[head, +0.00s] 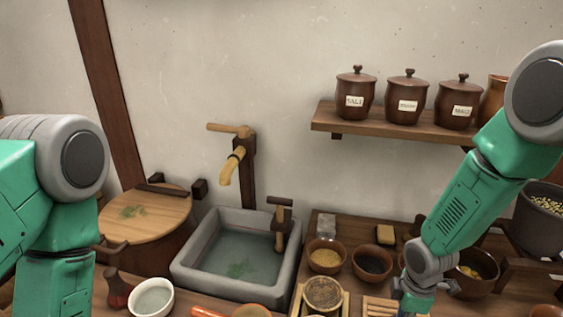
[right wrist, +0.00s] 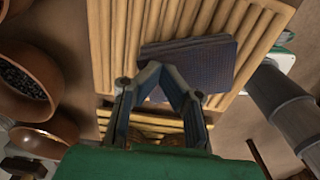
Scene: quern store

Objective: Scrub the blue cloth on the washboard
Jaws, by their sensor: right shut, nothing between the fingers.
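The washboard (right wrist: 135,22) is a pale wooden board with raised ribs, filling the upper middle of the right wrist view. The blue cloth (right wrist: 205,60) lies folded on its ribs as a dark blue-grey flat piece. My right gripper (right wrist: 160,68) is shut and empty, its tips at the cloth's near left edge; I cannot tell whether they touch it. In the head view, a ribbed wooden piece, apparently the washboard (head: 377,307), shows at the bottom edge beside my right wrist, and the cloth is hidden there. My left gripper is below the head view.
A stone sink (head: 185,277) with water stands left of the washboard under a wooden tap (head: 230,168). Bowls of yellow grain (head: 325,256) and dark grain (head: 372,263) stand close behind the washboard. A white bowl (head: 152,298) is at front left. Lidded jars (head: 406,98) stand on a shelf.

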